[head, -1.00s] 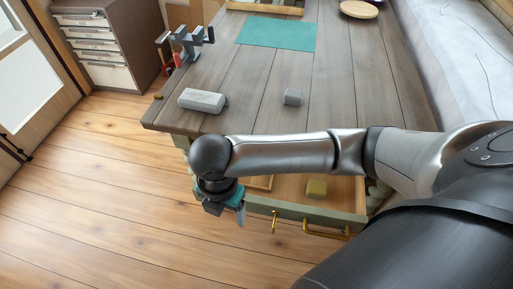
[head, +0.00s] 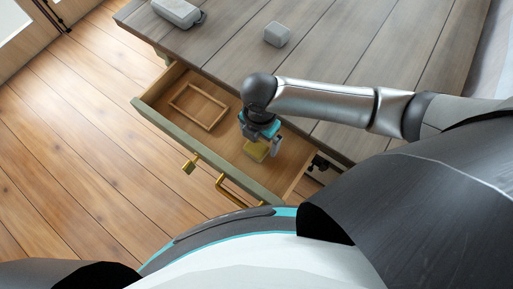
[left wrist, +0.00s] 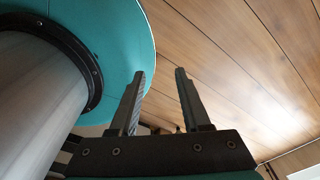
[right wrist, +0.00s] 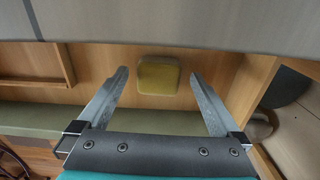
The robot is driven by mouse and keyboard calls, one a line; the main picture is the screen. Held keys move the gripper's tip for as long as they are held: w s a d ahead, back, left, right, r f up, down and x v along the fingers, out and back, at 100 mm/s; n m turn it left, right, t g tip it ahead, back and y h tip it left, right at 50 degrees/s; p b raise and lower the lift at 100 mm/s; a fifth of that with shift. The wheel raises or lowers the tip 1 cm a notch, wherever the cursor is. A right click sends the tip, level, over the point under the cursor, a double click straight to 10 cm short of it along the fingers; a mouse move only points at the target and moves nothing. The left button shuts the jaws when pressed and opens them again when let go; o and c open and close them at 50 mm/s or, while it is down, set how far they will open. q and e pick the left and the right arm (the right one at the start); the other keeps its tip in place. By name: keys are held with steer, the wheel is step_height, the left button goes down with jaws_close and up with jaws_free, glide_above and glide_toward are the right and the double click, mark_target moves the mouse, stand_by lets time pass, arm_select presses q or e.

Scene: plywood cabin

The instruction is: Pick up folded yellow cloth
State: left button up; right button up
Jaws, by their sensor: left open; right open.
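The folded yellow cloth (head: 256,150) is a small yellow block lying in the open drawer (head: 222,143), toward its right end. It also shows in the right wrist view (right wrist: 158,76), between and beyond the fingertips. My right gripper (head: 262,146) is above the drawer, over the cloth, and partly hides it in the head view. Its fingers (right wrist: 160,80) are open and empty. My left gripper (left wrist: 160,75) is open and empty in the left wrist view, with only floor and my own body around it; it is not seen in the head view.
A wooden frame-like divider (head: 199,106) lies in the drawer's left part. The drawer front (head: 205,152) carries brass handles (head: 232,190). The tabletop (head: 330,60) overhangs the drawer's back. A grey case (head: 176,12) and a small grey block (head: 277,34) sit on it.

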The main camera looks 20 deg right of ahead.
step_height(320, 180, down, 3)
steer(key=shift+w+r+b, duration=0.1)
steer(key=shift+b, duration=0.3)
steer(key=shift+d, duration=0.1)
steer(key=c, duration=1.3)
